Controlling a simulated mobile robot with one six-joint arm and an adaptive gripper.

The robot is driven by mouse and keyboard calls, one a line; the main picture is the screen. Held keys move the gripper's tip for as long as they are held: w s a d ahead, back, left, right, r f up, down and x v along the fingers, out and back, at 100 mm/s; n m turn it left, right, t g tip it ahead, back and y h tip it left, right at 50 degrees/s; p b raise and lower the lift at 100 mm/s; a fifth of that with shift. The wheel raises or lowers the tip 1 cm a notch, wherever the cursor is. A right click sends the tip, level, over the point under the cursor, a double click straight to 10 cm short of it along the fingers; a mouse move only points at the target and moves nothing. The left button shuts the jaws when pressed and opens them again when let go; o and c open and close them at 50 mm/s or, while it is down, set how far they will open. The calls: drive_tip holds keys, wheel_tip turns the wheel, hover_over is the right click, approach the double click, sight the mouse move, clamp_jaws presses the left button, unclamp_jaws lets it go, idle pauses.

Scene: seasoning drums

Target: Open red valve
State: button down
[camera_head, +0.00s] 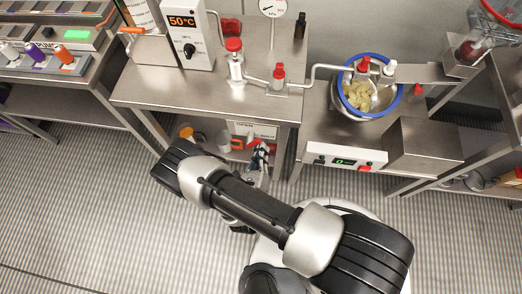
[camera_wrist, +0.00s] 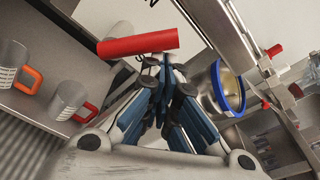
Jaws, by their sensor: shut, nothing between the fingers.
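A red cylindrical bar (camera_wrist: 138,43), which looks like a valve handle, lies just beyond my fingertips in the wrist view. My gripper (camera_wrist: 165,65) has its blue and black fingers together with nothing between them; I cannot tell whether it touches the bar. In the head view my gripper (camera_head: 262,150) is low at the front of the middle steel table, by a small red part (camera_head: 252,141). Other red-topped fittings stand on the pipe: one at the left (camera_head: 234,45), one in the middle (camera_head: 279,71), one over the bowl (camera_head: 363,65).
The steel table (camera_head: 150,92) carries a heater box (camera_head: 190,35) reading 50°C. A blue-rimmed bowl (camera_head: 399,100) stands at the right behind a scale display (camera_head: 345,158). Mugs with orange and red handles (camera_wrist: 68,100) sit on the shelf at left. Open striped floor lies in front.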

drive_tip(key=shift+a+r, duration=0.3)
drive_tip(key=shift+r, duration=0.25)
idle(0.5)
